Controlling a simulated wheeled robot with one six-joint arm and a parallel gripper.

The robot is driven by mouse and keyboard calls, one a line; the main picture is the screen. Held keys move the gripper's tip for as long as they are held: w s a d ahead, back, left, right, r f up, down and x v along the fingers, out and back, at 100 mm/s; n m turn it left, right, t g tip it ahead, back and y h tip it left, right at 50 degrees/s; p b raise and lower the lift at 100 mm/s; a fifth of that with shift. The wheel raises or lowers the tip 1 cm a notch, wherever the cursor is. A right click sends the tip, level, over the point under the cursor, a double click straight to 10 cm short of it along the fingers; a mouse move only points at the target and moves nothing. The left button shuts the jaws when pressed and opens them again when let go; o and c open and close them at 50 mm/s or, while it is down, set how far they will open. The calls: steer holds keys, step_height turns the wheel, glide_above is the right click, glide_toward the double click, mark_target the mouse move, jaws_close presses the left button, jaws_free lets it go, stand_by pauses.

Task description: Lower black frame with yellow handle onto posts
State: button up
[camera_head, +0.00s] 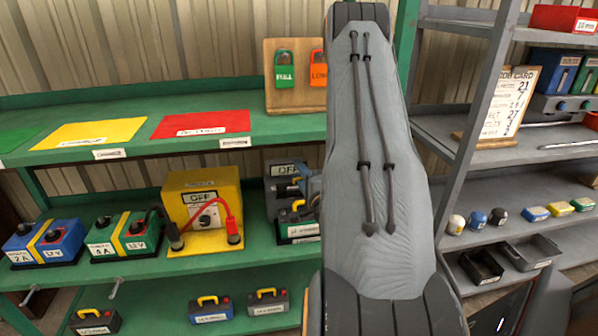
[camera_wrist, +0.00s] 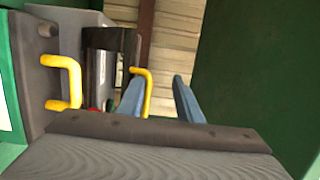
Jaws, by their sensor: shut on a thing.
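The black frame (camera_wrist: 110,42) shows in the wrist view, with its yellow handle (camera_wrist: 149,92) standing between the fingers of my gripper (camera_wrist: 160,82). My gripper is shut on this handle. In the head view my arm hides the gripper and part of the spot behind it. A grey unit with an OFF label (camera_head: 285,169) and dark parts with yellow handles (camera_head: 297,205) show just left of my arm on the green middle shelf. I cannot make out the posts or whether the frame touches them.
Left on the green shelf (camera_head: 130,262) stand a yellow OFF box (camera_head: 203,208), a green charger (camera_head: 124,236) and a blue charger (camera_head: 44,242). Several batteries (camera_head: 211,308) sit below. In the wrist view, another yellow handle (camera_wrist: 70,75) is left and a green panel (camera_wrist: 255,70) right.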

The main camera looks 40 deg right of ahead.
steer(key=shift+s+a+f, duration=0.5)
steer(key=shift+s+a, duration=0.2)
